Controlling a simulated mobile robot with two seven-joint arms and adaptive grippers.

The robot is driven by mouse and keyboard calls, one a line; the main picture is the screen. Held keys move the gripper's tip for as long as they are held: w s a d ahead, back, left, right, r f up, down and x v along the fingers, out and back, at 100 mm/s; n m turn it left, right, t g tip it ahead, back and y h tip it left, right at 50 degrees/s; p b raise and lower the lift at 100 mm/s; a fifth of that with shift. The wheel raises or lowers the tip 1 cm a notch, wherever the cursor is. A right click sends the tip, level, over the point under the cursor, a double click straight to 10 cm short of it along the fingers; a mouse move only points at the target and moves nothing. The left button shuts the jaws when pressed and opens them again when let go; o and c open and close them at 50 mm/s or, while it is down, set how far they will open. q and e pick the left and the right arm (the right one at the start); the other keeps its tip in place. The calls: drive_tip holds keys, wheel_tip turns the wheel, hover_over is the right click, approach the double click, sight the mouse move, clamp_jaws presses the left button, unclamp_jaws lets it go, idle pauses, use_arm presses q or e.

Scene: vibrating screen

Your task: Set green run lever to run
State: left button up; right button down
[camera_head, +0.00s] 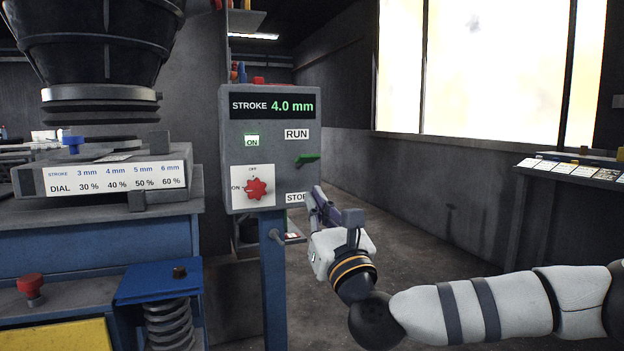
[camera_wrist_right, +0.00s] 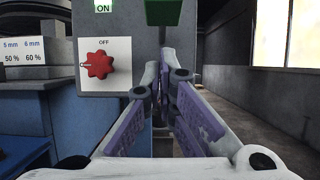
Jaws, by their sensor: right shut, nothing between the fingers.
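The green lever (camera_head: 307,159) sticks out from the right part of the grey control box (camera_head: 272,108). It lies near horizontal, between the RUN label (camera_head: 297,134) above and the STOP label (camera_head: 296,198) below. My right gripper (camera_head: 319,197) is shut and empty, beside the STOP label and below the lever, apart from it. In the right wrist view the lever's green end (camera_wrist_right: 172,11) shows at the top edge, above my shut fingertips (camera_wrist_right: 167,75). My left gripper is not in view.
A red knob (camera_head: 257,188) sits on the box's lower left, with a lit green ON lamp (camera_head: 252,141) above it. The display (camera_head: 272,106) reads STROKE 4.0 mm. A blue post (camera_head: 272,280) carries the box. Open floor lies to the right.

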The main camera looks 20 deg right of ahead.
sight(302, 164)
drive_tip(key=r, duration=0.1)
drive_tip(key=w+r+p, duration=0.1)
drive_tip(key=w+r, duration=0.1)
drive_tip(key=r, duration=0.1)
